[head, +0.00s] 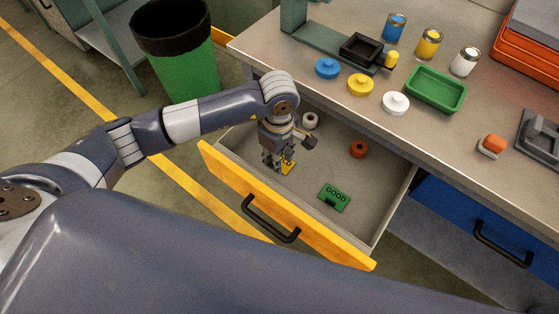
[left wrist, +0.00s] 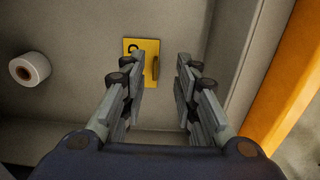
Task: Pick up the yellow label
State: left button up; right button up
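The yellow label (head: 288,168) lies on the floor of the open drawer, partly hidden by my left gripper (head: 278,163) in the head view. In the left wrist view the yellow label (left wrist: 138,72) is a flat plate with a dark mark and a raised tab on its right side. My left gripper (left wrist: 158,88) is open and empty, pointing down into the drawer. Its fingers are apart, with the tab between their tips in the picture; I see no grip on it. My right gripper is not in view.
The drawer (head: 390,215) has a yellow front. It also holds a green GOOD label (head: 334,198), an orange roll (head: 359,149) and a white roll (head: 310,121). The workbench (head: 325,101) with lids, cans and a green tray (head: 436,90) overhangs the back. A green bin (head: 185,75) stands left.

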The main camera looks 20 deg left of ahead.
pick_arm(q)
jog(key=f, duration=0.5)
jog(key=shift+w+p, duration=0.35)
jog(key=shift+p, duration=0.05)
grip_shut()
